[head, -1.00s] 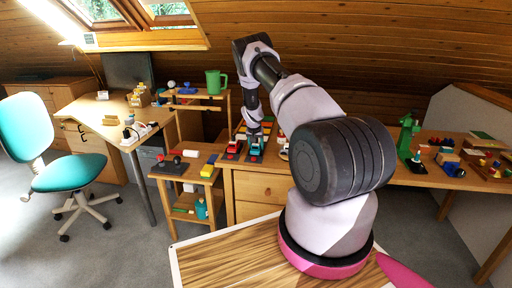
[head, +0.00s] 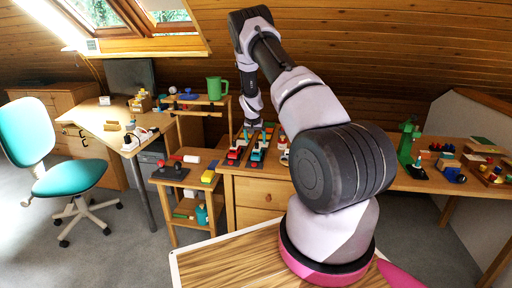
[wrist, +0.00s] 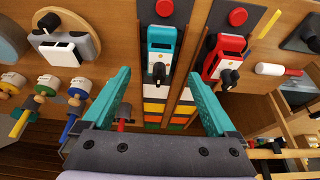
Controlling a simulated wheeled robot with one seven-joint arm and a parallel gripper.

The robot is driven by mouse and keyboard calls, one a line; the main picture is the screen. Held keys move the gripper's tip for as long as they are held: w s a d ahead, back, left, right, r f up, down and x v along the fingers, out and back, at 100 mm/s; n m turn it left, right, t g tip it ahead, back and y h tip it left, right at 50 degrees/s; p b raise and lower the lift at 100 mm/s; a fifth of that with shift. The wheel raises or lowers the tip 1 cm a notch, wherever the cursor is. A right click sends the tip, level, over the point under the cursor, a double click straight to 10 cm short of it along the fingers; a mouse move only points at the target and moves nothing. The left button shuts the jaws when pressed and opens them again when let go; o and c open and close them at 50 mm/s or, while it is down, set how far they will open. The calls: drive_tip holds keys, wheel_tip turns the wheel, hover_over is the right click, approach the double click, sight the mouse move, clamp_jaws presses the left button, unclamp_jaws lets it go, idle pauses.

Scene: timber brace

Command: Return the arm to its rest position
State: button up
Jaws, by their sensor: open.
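My gripper (wrist: 160,95) is open and empty in the wrist view, its two teal fingers spread wide above the table. A teal toy vehicle (wrist: 160,42) on a dark strip lies below and ahead, between the fingertips in the picture. A red toy vehicle (wrist: 224,55) lies on another strip to its right. In the head view my arm reaches forward and bends down to my gripper (head: 252,122), which hangs above the wooden table near the red vehicle (head: 235,153) and the teal vehicle (head: 257,153). The fingers are too small to make out there.
A low shelf (head: 188,180) with toys stands left of the table. A desk (head: 110,118) and teal chair (head: 68,178) are at left. A green figure (head: 406,143) and several toys stand on the right table.

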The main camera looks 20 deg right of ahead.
drive_tip(key=shift+s+a+r, duration=0.2)
drive_tip(key=shift+s+r, duration=0.05)
drive_tip(key=shift+r, duration=0.4)
drive_tip(key=s+a+r+t+y, duration=0.1)
drive_tip(key=s+a+r, duration=0.3)
drive_tip(key=r, duration=0.7)
drive_tip(key=s+a+r+y, duration=0.1)
drive_tip(key=s+a+r, duration=0.2)
drive_tip(key=s+r, duration=0.5)
drive_tip(key=s+a+r+t+y, duration=0.1)
drive_tip(key=s+a+r, duration=0.2)
drive_tip(key=r, duration=1)
drive_tip(key=s+a+r+n, duration=0.1)
drive_tip(key=s+a+r, duration=0.25)
drive_tip(key=s, duration=0.35)
drive_tip(key=s+a+r, duration=0.2)
drive_tip(key=s+r, duration=0.3)
drive_tip(key=s, duration=0.2)
drive_tip(key=s+a+n+t+y, duration=0.1)
drive_tip(key=s+a, duration=0.3)
drive_tip(key=s, duration=1.3)
drive_tip(key=shift+r+n+t, duration=0.3)
drive_tip(key=shift+r+n, duration=0.1)
drive_tip(key=shift+r, duration=0.05)
